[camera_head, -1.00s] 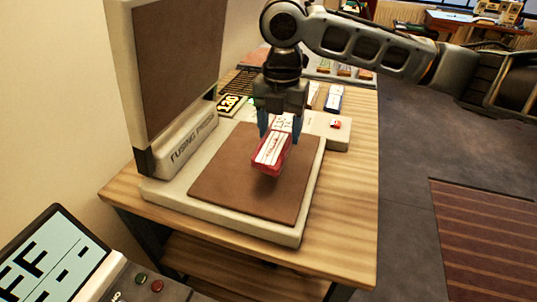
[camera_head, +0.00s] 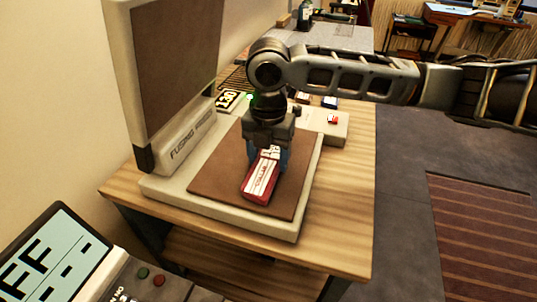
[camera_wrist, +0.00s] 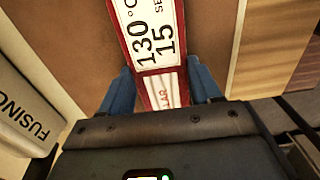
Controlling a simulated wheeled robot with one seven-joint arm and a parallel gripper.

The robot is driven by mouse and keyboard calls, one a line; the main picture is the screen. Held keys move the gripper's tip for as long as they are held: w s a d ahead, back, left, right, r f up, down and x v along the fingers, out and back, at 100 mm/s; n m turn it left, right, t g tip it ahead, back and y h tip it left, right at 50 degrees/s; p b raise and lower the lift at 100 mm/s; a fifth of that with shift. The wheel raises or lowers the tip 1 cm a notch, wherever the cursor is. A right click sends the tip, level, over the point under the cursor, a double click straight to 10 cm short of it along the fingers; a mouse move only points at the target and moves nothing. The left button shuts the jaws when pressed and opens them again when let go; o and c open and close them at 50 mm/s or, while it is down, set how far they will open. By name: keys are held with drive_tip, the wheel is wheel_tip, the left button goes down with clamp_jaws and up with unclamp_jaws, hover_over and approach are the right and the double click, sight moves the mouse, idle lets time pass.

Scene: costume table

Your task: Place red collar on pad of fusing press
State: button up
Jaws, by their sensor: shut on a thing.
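The red collar (camera_head: 258,187) is a red pack with a white printed label. It lies low over the brown pad (camera_head: 217,187) of the fusing press (camera_head: 160,195), near the pad's middle; whether it touches the pad is hard to tell. My gripper (camera_head: 267,158) points down and is shut on the far part of the collar. In the wrist view the collar (camera_wrist: 163,92) sits between my blue fingertips, its label reading "130 °C 15 SEC". The press lid (camera_head: 180,70) stands open at the left.
A small display (camera_head: 233,101) and a box with a red button (camera_head: 332,119) stand behind the pad. The wooden table (camera_head: 340,215) has bare room to the right. A control panel with a screen (camera_head: 55,262) is at the lower left.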

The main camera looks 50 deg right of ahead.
sight(269, 161)
drive_tip(key=o, duration=1)
drive_tip(key=shift+f, duration=0.1)
drive_tip(key=shift+o, duration=0.2)
wheel_tip(269, 161, up, 12)
drive_tip(key=shift+r, duration=0.2)
